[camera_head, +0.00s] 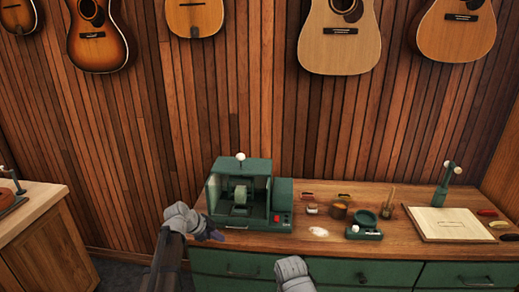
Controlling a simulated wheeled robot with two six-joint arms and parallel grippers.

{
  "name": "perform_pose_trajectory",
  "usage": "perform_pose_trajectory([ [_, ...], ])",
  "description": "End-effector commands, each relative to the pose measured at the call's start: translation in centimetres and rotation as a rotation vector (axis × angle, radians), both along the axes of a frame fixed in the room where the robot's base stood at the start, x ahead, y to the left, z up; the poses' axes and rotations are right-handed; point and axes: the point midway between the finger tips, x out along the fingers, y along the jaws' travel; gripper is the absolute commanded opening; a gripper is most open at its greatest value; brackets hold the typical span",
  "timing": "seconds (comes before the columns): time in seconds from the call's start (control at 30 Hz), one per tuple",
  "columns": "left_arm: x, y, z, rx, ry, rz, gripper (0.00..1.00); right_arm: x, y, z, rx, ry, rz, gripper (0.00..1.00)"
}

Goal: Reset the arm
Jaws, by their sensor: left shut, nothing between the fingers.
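My left arm comes up from the bottom edge, left of centre. My left gripper (215,236) is shut and empty, at the front left corner of the wooden-topped bench (400,244), in front of the green machine (240,194). I cannot tell whether it touches the bench. Part of my right arm shows at the bottom centre, in front of the green drawers. Its gripper does not show.
The bench also holds a green dish stand (364,229), a brown cup (338,211) and a pale board (449,224). A wooden cabinet (48,250) stands at the left. Several guitars, including a pale one (340,45), hang on the slatted wall.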

Motion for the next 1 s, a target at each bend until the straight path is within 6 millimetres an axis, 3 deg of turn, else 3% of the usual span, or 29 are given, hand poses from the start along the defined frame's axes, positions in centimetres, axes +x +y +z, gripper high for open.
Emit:
perform_pose_trajectory([
  [0.1, -4.5, -4.7, -1.3, -0.010, 0.163, 0.085, 0.00, 0.0, 0.0, 0.0, 0.000, 0.000, 0.000, 0.50],
  [0.3, -13.3, -10.6, -3.4, 0.047, 0.452, 0.359, 0.00, 0.0, 0.0, 0.0, 0.000, 0.000, 0.000, 0.50],
  [0.5, -21.2, -13.1, -4.3, 0.157, 0.607, 0.696, 0.00, 0.0, 0.0, 0.0, 0.000, 0.000, 0.000, 0.50],
  [0.6, -23.9, -13.5, -4.3, 0.203, 0.628, 0.844, 0.00, 0.0, 0.0, 0.0, 0.000, 0.000, 0.000, 0.50],
  [0.8, -26.8, -13.5, -4.2, 0.247, 0.626, 1.027, 0.00, 0.0, 0.0, 0.0, 0.000, 0.000, 0.000, 0.50],
  [1.0, -27.1, -13.5, -4.2, 0.254, 0.622, 1.067, 0.00, 0.0, 0.0, 0.0, 0.000, 0.000, 0.000, 0.50],
])
